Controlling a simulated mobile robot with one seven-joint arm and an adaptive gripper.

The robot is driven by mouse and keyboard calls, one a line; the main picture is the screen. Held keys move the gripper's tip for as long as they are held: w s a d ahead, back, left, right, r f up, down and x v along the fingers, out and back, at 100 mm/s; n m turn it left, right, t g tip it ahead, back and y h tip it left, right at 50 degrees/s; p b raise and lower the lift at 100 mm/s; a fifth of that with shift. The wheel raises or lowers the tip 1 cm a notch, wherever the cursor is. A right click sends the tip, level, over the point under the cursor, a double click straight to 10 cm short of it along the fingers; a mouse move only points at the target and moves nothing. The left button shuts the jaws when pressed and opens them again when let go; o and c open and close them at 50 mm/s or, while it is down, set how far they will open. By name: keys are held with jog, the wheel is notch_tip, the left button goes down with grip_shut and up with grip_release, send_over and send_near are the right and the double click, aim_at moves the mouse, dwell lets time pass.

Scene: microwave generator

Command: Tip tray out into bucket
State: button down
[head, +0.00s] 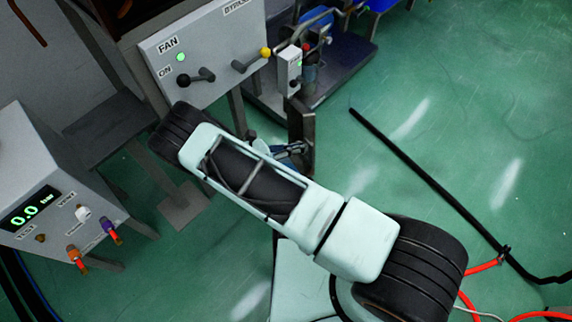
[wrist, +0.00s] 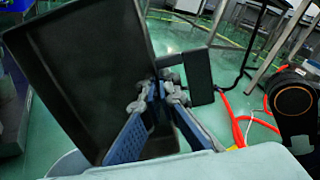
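A dark grey tray (wrist: 90,75) fills the left of the wrist view, its broad face tilted steeply. A smaller dark plate (wrist: 198,76), seemingly part of its handle, stands to the right of the fingers. My gripper (wrist: 160,98) has blue fingers with grey tips closed in on the narrow part between tray and plate. In the head view my gripper (head: 295,150) is mostly hidden behind my arm, beside a dark upright piece (head: 302,130) that appears to be the tray edge-on. I cannot make out the bucket in either view.
A grey FAN/BYPASS panel (head: 205,50) with levers stands behind my arm. A grey pressure box (head: 55,190) reading 0.0 bar is at left. A dark blue wheeled base (head: 335,75) carries equipment. A black bar and red hoses (head: 470,305) lie right; green floor there is mostly open.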

jog(key=shift+w+d+y, duration=0.35)
jog(key=shift+d+y, duration=0.15)
jog(key=shift+d, duration=0.35)
jog(key=shift+w+d+f, duration=0.1)
jog(key=shift+f, duration=0.05)
jog(key=w+d+f+g+y+p, duration=0.2)
jog(key=w+d+f+g+y, duration=0.1)
jog(key=d+f+y, duration=0.4)
jog(key=w+d+f+g+y+p, duration=0.2)
jog(key=d+f+y, duration=0.5)
jog(key=d, duration=0.5)
jog(key=shift+w+f+g, duration=0.5)
jog(key=shift+w+f, duration=0.2)
jog(key=shift+w, duration=0.5)
dwell(0.3)
